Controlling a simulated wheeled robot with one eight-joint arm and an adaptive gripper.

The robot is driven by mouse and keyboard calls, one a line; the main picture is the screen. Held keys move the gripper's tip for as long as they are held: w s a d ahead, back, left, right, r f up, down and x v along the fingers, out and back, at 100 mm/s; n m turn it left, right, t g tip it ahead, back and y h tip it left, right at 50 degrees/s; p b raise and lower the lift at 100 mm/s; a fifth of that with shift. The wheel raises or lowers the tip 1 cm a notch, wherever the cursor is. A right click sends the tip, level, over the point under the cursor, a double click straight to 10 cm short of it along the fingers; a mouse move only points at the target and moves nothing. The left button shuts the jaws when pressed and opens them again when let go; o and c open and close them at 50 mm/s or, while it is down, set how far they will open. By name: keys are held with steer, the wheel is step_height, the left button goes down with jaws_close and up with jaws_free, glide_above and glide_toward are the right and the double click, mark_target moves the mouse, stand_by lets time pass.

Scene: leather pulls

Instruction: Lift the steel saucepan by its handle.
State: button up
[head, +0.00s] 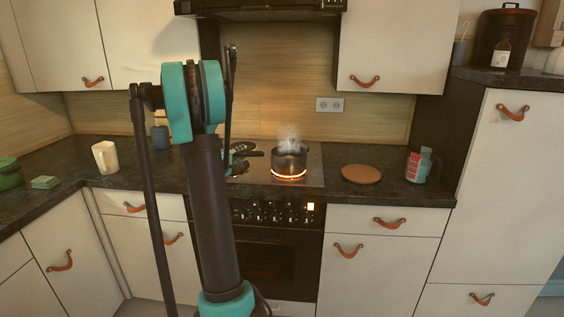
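The steel saucepan (289,164) stands upright on the stove's cooktop, over a glowing orange ring, with steam rising from it. My gripper (246,152) is partly hidden behind my arm, just left of the saucepan. Dark parts, with some teal, show there at about the height of the pan's rim. The pan's handle cannot be told apart from these dark parts. I cannot tell whether the fingers are open or shut, or whether they touch the handle.
A round brown board (361,174) and a red-labelled container (418,166) are on the counter to the right. A cream mug (106,157) stands left, with a green pot (9,174) farther left. A range hood (262,9) hangs above the cooktop.

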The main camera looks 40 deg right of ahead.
jaws_close()
steer(key=shift+r, duration=0.15)
stand_by(0.4)
